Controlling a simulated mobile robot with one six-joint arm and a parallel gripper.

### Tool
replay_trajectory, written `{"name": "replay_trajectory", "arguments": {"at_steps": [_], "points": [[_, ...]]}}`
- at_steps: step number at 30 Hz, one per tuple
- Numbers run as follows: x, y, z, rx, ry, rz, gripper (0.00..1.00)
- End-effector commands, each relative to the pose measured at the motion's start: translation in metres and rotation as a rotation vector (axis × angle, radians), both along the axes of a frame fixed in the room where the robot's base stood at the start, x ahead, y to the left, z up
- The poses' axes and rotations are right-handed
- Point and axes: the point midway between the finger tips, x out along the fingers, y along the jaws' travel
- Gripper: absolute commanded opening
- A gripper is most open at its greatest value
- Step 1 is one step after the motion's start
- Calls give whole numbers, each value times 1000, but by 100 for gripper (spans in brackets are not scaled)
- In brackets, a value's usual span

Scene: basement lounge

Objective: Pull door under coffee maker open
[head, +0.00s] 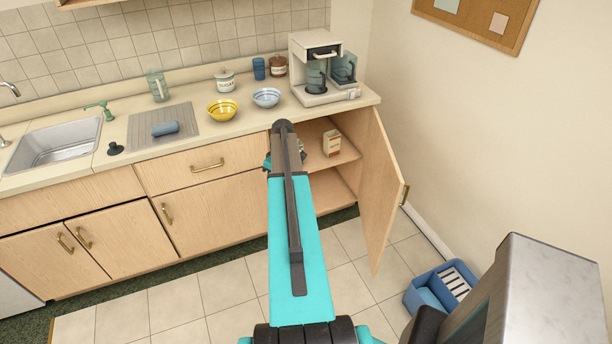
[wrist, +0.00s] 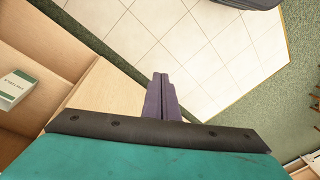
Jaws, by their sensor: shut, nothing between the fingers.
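The coffee maker (head: 322,72) stands at the right end of the counter. The wooden door (head: 380,185) under it stands wide open, swung out to the right, with its brass handle (head: 405,195) at its free edge on the outer side. The cabinet's shelves are exposed, and a small box (head: 332,143) stands on the upper one. My arm reaches in front of the cabinet's left part and hides my fingers in the head view. In the wrist view my gripper (wrist: 160,88) is shut and empty, over the floor beside pale wood; the box (wrist: 14,90) shows at left.
A blue crate (head: 440,288) sits on the floor right of the door, near the wall. Bowls, jars and a sink (head: 55,143) are on the counter. The tiled floor (head: 180,305) in front of the cabinets is clear.

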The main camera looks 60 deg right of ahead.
Motion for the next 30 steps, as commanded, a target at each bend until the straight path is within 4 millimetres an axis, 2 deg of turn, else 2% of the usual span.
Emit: {"name": "replay_trajectory", "arguments": {"at_steps": [1, 6, 15, 21, 30], "points": [[12, 22, -3, -1, 8, 6, 0], [45, 77, -13, -10, 35, 5, 0], [86, 179, -29, -33, 71, 3, 0], [103, 248, -38, -53, 89, 2, 0], [111, 348, -50, -86, 108, 3, 0]]}}
